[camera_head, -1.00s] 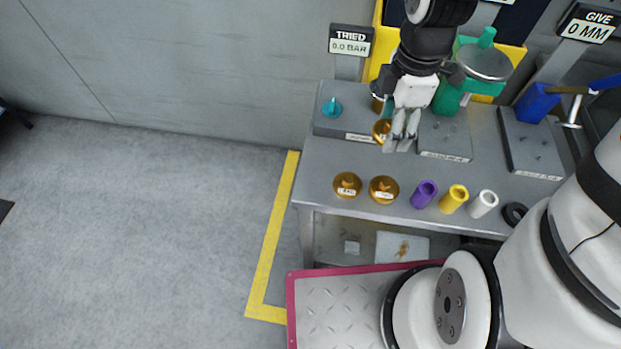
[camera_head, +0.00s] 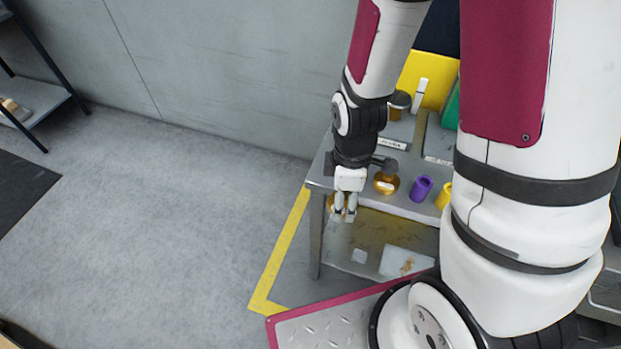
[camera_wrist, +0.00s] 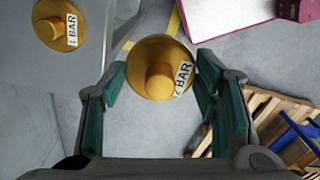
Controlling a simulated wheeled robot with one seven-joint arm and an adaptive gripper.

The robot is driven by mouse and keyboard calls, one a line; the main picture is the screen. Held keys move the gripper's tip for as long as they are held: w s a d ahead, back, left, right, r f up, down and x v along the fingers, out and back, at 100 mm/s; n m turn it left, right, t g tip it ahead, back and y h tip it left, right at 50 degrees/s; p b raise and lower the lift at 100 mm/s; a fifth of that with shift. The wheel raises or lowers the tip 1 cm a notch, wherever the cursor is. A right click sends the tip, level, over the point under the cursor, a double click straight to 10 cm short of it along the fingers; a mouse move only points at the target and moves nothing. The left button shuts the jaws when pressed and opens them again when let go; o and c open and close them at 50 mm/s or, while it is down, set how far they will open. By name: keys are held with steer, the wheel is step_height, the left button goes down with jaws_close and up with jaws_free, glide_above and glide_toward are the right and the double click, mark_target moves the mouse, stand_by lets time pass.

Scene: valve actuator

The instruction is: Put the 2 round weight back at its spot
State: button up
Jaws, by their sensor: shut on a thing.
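The round brass weight (camera_wrist: 160,65) labelled 2 BAR sits between the fingertips of my gripper (camera_wrist: 160,100) in the wrist view, with bare floor behind it. A second brass weight (camera_head: 387,183) stands on the table just right of my gripper. It reads 1 BAR in the wrist view (camera_wrist: 58,22). My wrist hides the tabletop directly behind the gripper.
A purple tube (camera_head: 421,188) and a yellow tube (camera_head: 444,195) stand right of the brass weight. A labelled grey block (camera_head: 398,132) lies farther back. My arm covers the table's right side. A wooden pallet (camera_wrist: 255,115) shows on the floor in the wrist view.

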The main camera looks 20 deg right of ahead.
steer(key=shift+a+f, duration=0.15)
steer(key=shift+w+f+b, duration=0.1)
steer(key=shift+w+b, duration=0.15)
steer(key=shift+b, duration=0.3)
steer(key=w+b, duration=0.2)
steer(key=shift+f+b, duration=0.15)
steer(key=shift+b, duration=0.2)
steer(key=w, duration=0.8)
steer(key=w+d+f, duration=0.1)
steer(key=w, duration=0.3)
steer(key=shift+w+d, duration=0.1)
steer(key=shift+w, duration=0.3)
steer(key=shift+w+f+p, duration=0.1)
steer(key=shift+f+p, duration=0.35)
steer(key=shift+f, duration=1.25)
steer(key=shift+f, duration=0.15)
steer(key=o, duration=1.4)
steer(key=shift+c, duration=0.2)
